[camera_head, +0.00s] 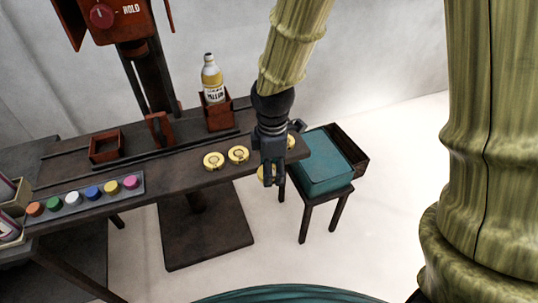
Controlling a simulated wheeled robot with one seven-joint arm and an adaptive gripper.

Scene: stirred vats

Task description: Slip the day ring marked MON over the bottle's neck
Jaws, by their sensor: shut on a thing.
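The bottle (211,77) stands upright in a red-brown square holder (219,116) at the back of the bench. Two yellow rings lie on the bench left of my gripper, a left one (213,161) and a right one (238,155). Another yellow piece (291,142) shows behind my gripper. Day markings are too small to read.
An empty red-brown square holder (105,147) and a small upright red-brown block (159,129) stand left of the bottle. A tray of several coloured caps (90,193) lies at left. A teal-topped stand (325,163) with a dark open box (347,146) is at right.

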